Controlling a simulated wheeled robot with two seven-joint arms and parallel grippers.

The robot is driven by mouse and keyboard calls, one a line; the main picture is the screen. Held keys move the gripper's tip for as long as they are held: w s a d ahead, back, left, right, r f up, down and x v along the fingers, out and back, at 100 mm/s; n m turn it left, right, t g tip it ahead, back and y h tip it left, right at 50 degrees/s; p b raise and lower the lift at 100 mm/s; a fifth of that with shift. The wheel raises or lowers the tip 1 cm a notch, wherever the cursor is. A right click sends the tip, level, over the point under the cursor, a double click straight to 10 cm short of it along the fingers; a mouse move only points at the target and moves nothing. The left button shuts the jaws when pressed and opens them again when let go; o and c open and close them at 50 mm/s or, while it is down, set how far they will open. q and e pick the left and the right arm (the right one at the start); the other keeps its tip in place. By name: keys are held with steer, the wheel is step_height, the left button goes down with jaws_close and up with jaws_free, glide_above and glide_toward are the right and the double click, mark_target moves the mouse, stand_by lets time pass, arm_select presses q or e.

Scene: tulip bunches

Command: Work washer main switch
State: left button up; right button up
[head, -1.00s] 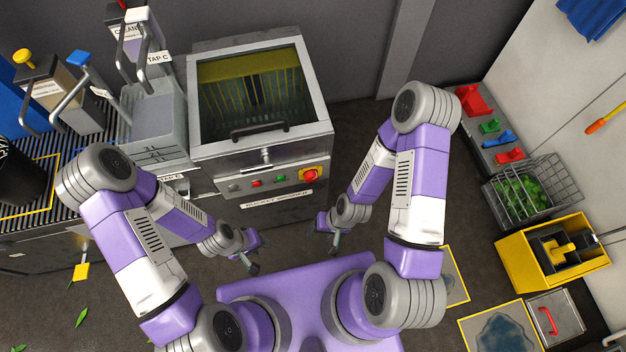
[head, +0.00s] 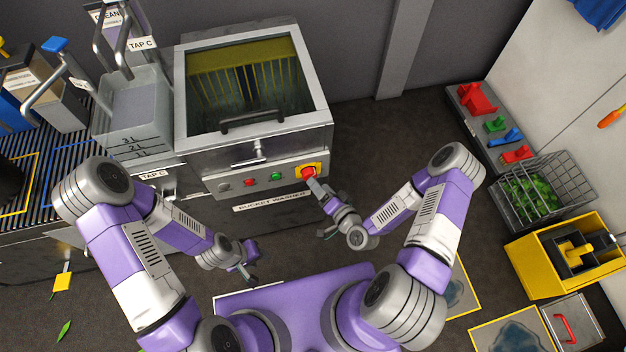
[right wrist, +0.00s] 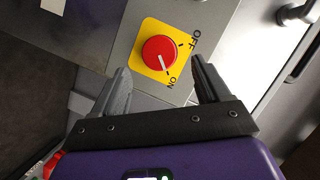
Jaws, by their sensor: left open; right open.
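The bucket washer (head: 255,120) stands ahead, with its front panel facing me. Its main switch (head: 308,172) is a red rotary knob on a yellow plate at the panel's right end. In the right wrist view the red knob (right wrist: 159,52) has a white pointer line aimed at the ON mark; OFF is printed up to the right. My right gripper (head: 316,186) is just in front of the switch. In the right wrist view its open fingers (right wrist: 163,88) lie on either side below the knob, with no contact visible. My left gripper (head: 250,264) is open and empty over the floor.
A red button (head: 249,183) and a green button (head: 276,176) sit left of the switch. A handle (head: 252,120) crosses the washer's lid. A tap sink (head: 130,115) stands at the left. A wire basket (head: 540,195) and yellow bucket (head: 525,262) are at the right.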

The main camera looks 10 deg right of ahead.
mark_target(309, 174)
steer(key=b+x, duration=0.1)
steer(key=x, duration=0.3)
steer(key=shift+w+a+f, duration=0.1)
steer(key=shift+w, duration=0.3)
steer(key=c, duration=1)
steer(key=shift+c, duration=0.2)
